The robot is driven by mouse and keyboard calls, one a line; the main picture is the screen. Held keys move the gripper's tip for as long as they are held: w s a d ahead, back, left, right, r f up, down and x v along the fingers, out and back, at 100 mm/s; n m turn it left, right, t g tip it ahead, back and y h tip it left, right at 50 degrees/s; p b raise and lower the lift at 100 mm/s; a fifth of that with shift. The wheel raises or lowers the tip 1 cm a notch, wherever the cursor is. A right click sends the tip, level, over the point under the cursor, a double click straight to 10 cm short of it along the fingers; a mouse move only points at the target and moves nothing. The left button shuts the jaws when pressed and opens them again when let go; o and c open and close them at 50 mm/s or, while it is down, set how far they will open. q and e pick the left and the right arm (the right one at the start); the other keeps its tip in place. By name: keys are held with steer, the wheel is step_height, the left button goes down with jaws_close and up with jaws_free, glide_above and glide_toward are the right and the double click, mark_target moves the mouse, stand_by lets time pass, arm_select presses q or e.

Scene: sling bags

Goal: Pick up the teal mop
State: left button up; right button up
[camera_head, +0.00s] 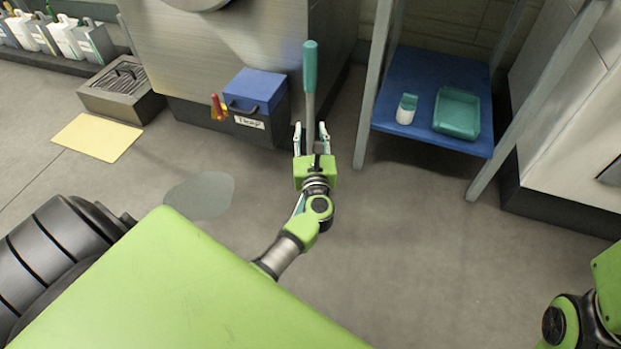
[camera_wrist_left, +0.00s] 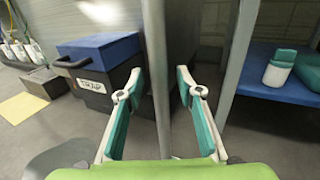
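The teal mop (camera_head: 310,70) stands upright, with a teal grip at the top and a grey shaft below. Its lower end is hidden behind my gripper. In the left wrist view its grey shaft (camera_wrist_left: 158,50) runs down between the fingers. My left gripper (camera_head: 310,128) is open, with one finger on each side of the shaft. In the left wrist view gaps show between the shaft and both finger pads of the left gripper (camera_wrist_left: 160,75). My right gripper is not in view; only part of my right arm shows at the lower right.
A dark box with a blue lid (camera_head: 255,88) stands left of the mop. A blue shelf (camera_head: 425,75) with a teal tray (camera_head: 457,112) and a small white and teal container (camera_head: 406,110) is at the right. A yellow mat (camera_head: 97,137) and a grey puddle-like patch (camera_head: 200,195) lie on the floor.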

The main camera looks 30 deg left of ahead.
arm_select(q)
steer(key=shift+w+a, duration=0.25)
steer(key=shift+w, duration=0.1)
steer(key=shift+c, duration=0.4)
jaws_close()
steer(key=shift+r, duration=0.1)
steer(key=shift+r, duration=0.1)
